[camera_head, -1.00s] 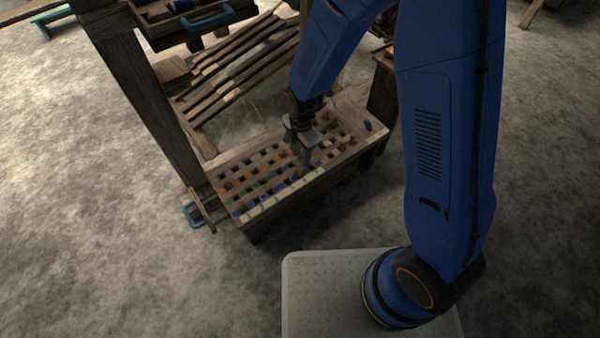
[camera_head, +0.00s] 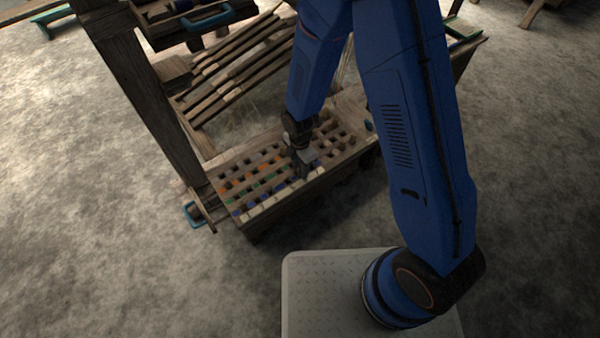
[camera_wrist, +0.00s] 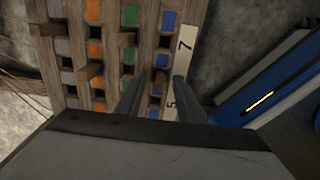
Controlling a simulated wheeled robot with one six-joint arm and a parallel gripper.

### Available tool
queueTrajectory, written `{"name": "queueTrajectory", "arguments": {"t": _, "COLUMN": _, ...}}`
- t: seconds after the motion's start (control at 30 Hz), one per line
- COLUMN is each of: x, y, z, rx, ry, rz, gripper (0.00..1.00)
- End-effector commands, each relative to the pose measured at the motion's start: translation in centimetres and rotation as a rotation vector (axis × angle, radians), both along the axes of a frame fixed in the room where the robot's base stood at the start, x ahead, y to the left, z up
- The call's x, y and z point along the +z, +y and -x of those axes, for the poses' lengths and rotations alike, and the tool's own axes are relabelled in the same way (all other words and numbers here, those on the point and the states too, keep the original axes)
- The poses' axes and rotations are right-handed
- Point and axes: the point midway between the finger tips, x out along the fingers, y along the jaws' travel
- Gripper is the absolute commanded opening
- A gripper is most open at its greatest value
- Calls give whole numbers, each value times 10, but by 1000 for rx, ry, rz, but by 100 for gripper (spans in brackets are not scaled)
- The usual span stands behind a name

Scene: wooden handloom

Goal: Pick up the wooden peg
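My gripper (camera_head: 301,167) is low over the front part of the wooden peg rack (camera_head: 252,222). In the wrist view its two fingers (camera_wrist: 159,70) stand apart, so it is open, above a row of blue-marked holes beside a numbered pale strip (camera_wrist: 187,45). I cannot tell which peg is meant, or whether a finger touches one. The gripper hides part of the rack in the head view.
A wooden loom post (camera_head: 150,110) rises left of the rack, and slanted slats (camera_head: 235,70) lie behind it. A blue handle (camera_head: 194,214) sits at the rack's left end. The concrete floor (camera_head: 120,270) in front is clear.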

Motion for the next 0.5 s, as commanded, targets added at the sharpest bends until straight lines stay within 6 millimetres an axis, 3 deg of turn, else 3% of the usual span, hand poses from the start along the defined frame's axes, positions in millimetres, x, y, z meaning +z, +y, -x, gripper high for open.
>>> {"name": "queueTrajectory", "arguments": {"t": 0.23, "x": -1, "y": 0, "z": 0, "rx": 0, "ry": 0, "rz": 0, "gripper": 34}}
{"name": "queueTrajectory", "arguments": {"t": 0.27, "x": -1, "y": 0, "z": 0, "rx": 0, "ry": 0, "rz": 0, "gripper": 32}}
{"name": "queueTrajectory", "arguments": {"t": 0.4, "x": -1, "y": 0, "z": 0, "rx": 0, "ry": 0, "rz": 0, "gripper": 0}}
{"name": "queueTrajectory", "arguments": {"t": 0.5, "x": -1, "y": 0, "z": 0, "rx": 0, "ry": 0, "rz": 0, "gripper": 0}}
